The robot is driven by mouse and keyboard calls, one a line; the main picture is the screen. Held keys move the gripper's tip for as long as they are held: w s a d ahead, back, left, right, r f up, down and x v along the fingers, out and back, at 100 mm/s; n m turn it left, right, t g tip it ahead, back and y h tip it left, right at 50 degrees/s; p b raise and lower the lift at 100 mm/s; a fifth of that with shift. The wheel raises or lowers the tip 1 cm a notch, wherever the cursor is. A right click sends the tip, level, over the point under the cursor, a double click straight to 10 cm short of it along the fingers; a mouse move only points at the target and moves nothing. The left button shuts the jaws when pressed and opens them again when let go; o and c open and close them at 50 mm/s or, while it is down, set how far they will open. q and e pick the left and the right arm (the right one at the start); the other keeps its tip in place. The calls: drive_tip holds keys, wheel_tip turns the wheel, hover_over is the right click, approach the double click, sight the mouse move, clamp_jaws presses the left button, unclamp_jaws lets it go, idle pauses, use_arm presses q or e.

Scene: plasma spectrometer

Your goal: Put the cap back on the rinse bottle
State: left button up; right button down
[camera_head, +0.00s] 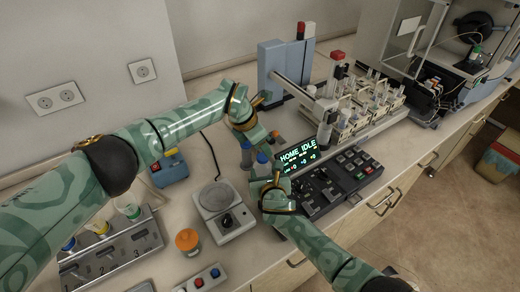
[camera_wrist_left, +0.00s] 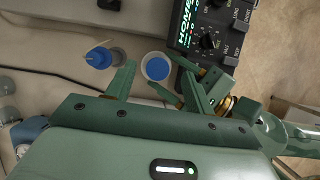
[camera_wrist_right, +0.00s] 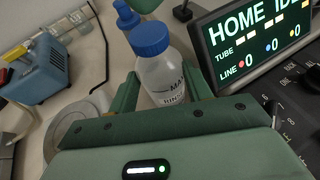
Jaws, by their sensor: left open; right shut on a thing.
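The rinse bottle (camera_wrist_right: 165,80) is translucent white with a printed label and stands upright between the fingers of my right gripper (camera_wrist_right: 160,88), which is shut on its body. A blue cap (camera_wrist_right: 149,36) sits on top of its neck; I cannot tell how tightly it is seated. From above, in the left wrist view, the blue cap (camera_wrist_left: 157,68) shows inside the bottle's pale rim. My left gripper (camera_wrist_left: 142,76) is open and empty above and beside the bottle. In the head view the bottle (camera_head: 262,159) is partly hidden by my right gripper (camera_head: 270,183).
A second blue-topped bottle with a spout (camera_wrist_left: 98,57) stands close beside the rinse bottle. The control box with its lit display (camera_head: 298,157) is immediately to the right. A hotplate (camera_head: 222,205) and an orange-lidded jar (camera_head: 187,241) stand to the left and front.

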use_arm(q)
drive_tip(key=shift+r, duration=0.15)
drive_tip(key=o, duration=0.6)
drive_tip(key=v, duration=1.2)
drive_tip(key=shift+d, duration=0.1)
use_arm(e)
drive_tip(key=c, duration=0.6)
unclamp_jaws()
use_arm(q)
drive_tip(key=shift+a, duration=0.2)
use_arm(e)
drive_tip(key=shift+o, duration=0.2)
